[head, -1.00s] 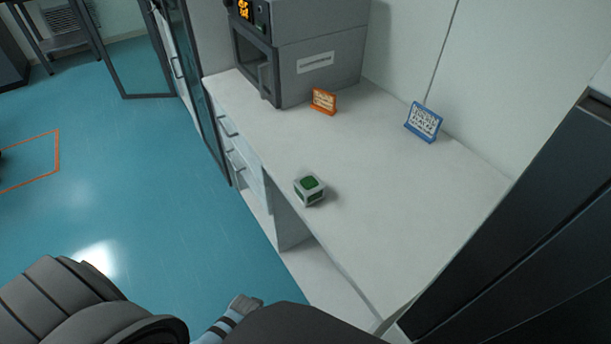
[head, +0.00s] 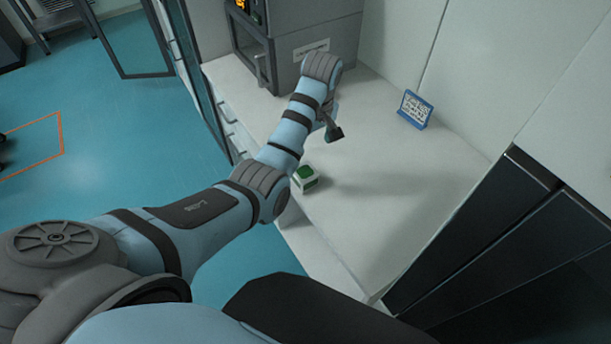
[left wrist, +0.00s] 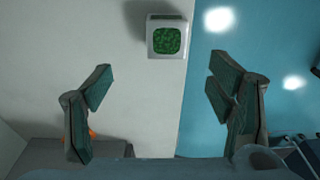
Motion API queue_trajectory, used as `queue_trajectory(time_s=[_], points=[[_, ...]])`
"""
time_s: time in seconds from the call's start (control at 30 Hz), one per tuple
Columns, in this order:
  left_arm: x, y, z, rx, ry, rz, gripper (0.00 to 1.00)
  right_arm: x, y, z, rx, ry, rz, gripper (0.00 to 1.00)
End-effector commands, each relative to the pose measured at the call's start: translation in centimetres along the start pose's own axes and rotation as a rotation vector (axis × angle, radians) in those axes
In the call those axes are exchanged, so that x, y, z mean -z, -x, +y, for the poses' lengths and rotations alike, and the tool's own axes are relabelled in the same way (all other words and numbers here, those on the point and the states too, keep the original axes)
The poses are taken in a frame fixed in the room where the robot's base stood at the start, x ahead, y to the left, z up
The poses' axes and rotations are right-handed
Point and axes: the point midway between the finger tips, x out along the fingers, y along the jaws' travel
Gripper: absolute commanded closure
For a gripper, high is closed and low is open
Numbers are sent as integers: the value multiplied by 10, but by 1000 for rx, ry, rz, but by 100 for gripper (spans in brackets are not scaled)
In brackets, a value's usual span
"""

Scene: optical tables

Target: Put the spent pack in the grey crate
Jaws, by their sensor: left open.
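A small white cube with green panels (head: 304,179) sits on the white counter near its front edge. I cannot tell from its look whether it is the spent pack. It also shows in the left wrist view (left wrist: 167,38), beyond the fingertips. My left gripper (head: 333,132) is above the counter, between the cube and the grey machine. Its two fingers are spread and empty in the left wrist view (left wrist: 158,84). No grey crate is in view. My right gripper is not in view.
The white counter (head: 400,200) is clear to the right of the cube. A grey boxy machine (head: 312,25) stands at the back, and a blue sign (head: 415,109) near the wall. Dark cabinet panels (head: 500,240) border the right. Blue floor (head: 100,130) lies left.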

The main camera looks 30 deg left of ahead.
Motion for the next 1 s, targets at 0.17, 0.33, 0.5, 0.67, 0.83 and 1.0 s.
queue_trajectory(time_s=[0.17,0.33,0.5,0.67,0.83,1.0], points=[[-1,-51,-2,5,-1,-3,25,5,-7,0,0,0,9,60],[-1,-79,-2,2,-2,-1,25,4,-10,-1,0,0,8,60],[-4,-108,-8,3,-3,-1,25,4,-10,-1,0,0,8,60],[-4,-132,-9,1,-3,-1,25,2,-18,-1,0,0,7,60],[-4,-132,-8,-1,-3,0,25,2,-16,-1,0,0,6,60],[-4,-131,-8,-1,-3,0,47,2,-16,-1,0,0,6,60]])
